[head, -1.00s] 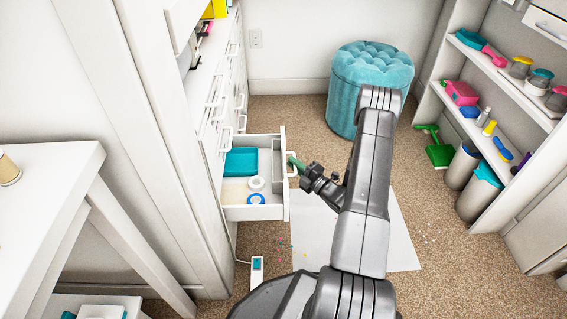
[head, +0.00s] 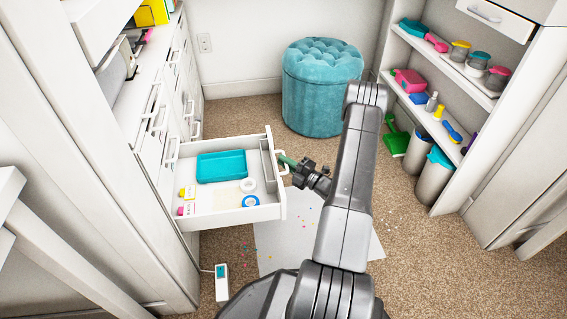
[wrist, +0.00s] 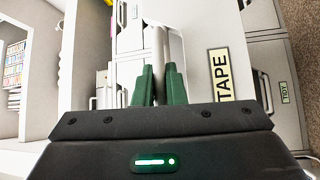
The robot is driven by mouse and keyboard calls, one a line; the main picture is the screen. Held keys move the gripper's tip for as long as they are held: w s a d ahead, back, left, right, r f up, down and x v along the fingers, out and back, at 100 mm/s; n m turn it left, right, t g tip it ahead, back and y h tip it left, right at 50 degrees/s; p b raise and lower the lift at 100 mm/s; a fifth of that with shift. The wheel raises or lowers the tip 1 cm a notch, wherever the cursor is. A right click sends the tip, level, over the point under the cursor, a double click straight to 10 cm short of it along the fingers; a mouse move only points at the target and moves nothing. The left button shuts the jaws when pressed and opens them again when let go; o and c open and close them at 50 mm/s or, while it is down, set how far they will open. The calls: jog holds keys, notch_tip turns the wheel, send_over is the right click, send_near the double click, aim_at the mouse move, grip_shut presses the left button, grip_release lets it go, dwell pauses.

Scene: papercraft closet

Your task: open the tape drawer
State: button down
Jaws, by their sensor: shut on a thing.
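The tape drawer (head: 235,214) stands pulled well out of the white cabinet on the left in the head view. Inside it are a teal tray (head: 221,166), a white tape roll (head: 248,185), a blue tape roll (head: 250,201) and small yellow and pink items. Its front carries a TAPE label (wrist: 220,75) in the wrist view. My gripper (head: 284,160) is at the drawer's front, its green fingers shut on the drawer handle (head: 283,168). In the wrist view the fingers (wrist: 160,84) close around the pale upright handle bar (wrist: 158,45).
A teal tufted stool (head: 322,90) stands at the back. A white shelf unit (head: 440,120) with coloured items stands on the right. A paper sheet (head: 290,245) with confetti lies on the carpet below the drawer. A small white device (head: 221,283) lies near the cabinet.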

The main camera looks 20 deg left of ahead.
jog(key=c, duration=1.8)
grip_release()
jog(key=shift+o, duration=0.2)
jog(key=p+v, duration=0.3)
jog(key=v, duration=1.1)
jog(key=shift+w+a, duration=0.1)
jog(key=b+x, duration=0.3)
jog(key=x, duration=1)
jog(key=shift+a, duration=0.45)
jog(key=shift+r, duration=0.15)
